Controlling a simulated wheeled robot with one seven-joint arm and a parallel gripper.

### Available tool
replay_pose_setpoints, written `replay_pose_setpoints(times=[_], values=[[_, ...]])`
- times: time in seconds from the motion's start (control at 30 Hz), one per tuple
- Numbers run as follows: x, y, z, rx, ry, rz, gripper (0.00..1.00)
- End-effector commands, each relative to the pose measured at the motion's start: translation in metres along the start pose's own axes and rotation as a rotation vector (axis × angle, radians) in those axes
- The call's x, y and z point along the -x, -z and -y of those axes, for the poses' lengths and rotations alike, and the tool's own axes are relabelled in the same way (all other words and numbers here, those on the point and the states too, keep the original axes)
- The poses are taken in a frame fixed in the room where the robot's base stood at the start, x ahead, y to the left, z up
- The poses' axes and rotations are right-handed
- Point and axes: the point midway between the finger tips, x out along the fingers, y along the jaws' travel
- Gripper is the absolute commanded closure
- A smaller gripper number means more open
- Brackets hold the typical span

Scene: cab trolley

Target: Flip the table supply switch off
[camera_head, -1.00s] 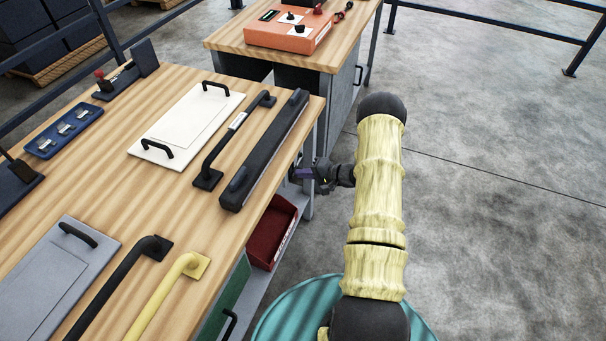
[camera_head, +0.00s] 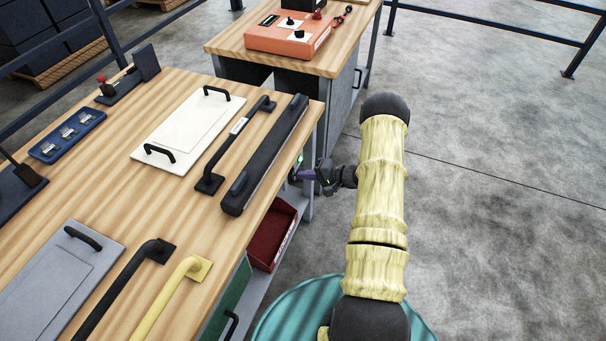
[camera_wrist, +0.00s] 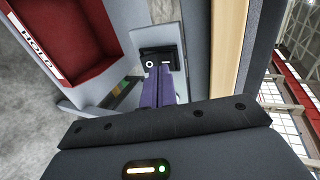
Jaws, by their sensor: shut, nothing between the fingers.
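The table supply switch (camera_wrist: 172,51) is a small black rocker with a white circle on its left and a white bar on its right, in the wrist view. It sits on a light grey panel at the table's side. My gripper (camera_wrist: 159,72) has its purple fingers together and empty, with the tips right at the lower edge of the switch. I cannot tell whether they touch it or which way the rocker is tilted. In the head view my gripper (camera_head: 297,174) is beside the table's right edge, and the switch cannot be made out there.
A red bin (camera_wrist: 72,38) marked HOLD is left of the switch; it also shows under the table in the head view (camera_head: 272,238). The wooden tabletop (camera_head: 110,205) holds handles and panels. A second bench (camera_head: 333,62) stands behind. The floor to the right is clear.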

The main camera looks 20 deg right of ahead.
Motion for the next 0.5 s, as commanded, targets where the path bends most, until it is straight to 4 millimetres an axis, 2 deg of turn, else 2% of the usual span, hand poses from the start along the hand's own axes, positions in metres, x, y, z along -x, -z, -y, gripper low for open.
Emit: replay_pose_setpoints(times=[0.1,0.17,0.5], values=[[0.02,0.003,0.007,0.001,0.0,0.001,1.0],[0.031,0.003,0.002,0.0,-0.001,-0.001,1.0],[0.094,0.001,0.004,0.002,0.0,0.005,1.0]])
